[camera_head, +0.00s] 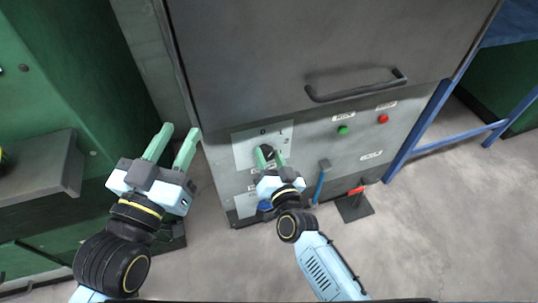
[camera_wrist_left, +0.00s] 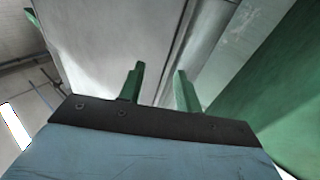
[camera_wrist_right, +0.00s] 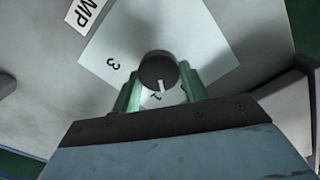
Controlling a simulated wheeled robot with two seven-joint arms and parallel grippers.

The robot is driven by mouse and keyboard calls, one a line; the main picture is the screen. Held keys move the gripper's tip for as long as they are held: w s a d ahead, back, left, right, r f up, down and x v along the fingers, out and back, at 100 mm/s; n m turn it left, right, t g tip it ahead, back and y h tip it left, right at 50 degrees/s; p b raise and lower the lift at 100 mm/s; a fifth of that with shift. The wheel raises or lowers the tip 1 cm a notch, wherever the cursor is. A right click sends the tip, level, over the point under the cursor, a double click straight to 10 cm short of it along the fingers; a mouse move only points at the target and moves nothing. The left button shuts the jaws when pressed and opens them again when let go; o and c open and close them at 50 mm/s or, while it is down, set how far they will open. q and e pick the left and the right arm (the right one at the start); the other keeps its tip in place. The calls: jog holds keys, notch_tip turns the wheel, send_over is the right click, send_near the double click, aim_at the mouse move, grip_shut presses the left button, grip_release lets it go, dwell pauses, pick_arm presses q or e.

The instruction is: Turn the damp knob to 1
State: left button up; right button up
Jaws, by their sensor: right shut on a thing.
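The damp knob (camera_wrist_right: 158,70) is a round dark knob on a white dial plate (camera_wrist_right: 205,45) with printed digits. In the right wrist view a white pointer mark on the knob points down, toward a digit between the fingers that is hard to read. A "3" shows to its left. In the head view the knob (camera_head: 267,150) is partly hidden by my fingers. My right gripper (camera_wrist_right: 160,88) is shut on the knob, one finger on each side. My left gripper (camera_head: 173,135) is open and empty, left of the panel and away from the knob.
The grey machine panel carries a green button (camera_head: 343,130), a red button (camera_head: 383,119) and a dark handle (camera_head: 355,88) above. A blue lever (camera_head: 320,180) and a red pedal (camera_head: 356,191) stand low, right of my right gripper. A green machine (camera_head: 70,60) is at left.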

pick_arm(q)
jog(key=shift+a+f+g, duration=0.1)
jog(key=shift+f+g, duration=0.4)
jog(key=shift+f, duration=0.15)
pick_arm(e)
jog(key=shift+m, duration=1.2)
jog(key=shift+f, duration=0.1)
jog(key=o, duration=0.9)
jog(key=shift+o, duration=0.2)
jog(key=shift+s+d, duration=0.1)
jog(key=shift+s+p, duration=0.2)
jog(key=shift+p, duration=0.1)
pick_arm(q)
jog(key=s+a+f+g+y+p, duration=0.2)
jog(key=s+a+f+g, duration=0.1)
jog(key=f, duration=0.4)
jog(key=s+a+f+g+y+p, duration=0.2)
jog(key=s+f+g, duration=0.4)
jog(key=f+g, duration=0.1)
jog(key=shift+s+a+n+g, duration=0.25)
jog(key=shift+a+n+g, duration=0.15)
jog(key=shift+g, duration=0.4)
pick_arm(e)
jog(key=v, duration=1.3)
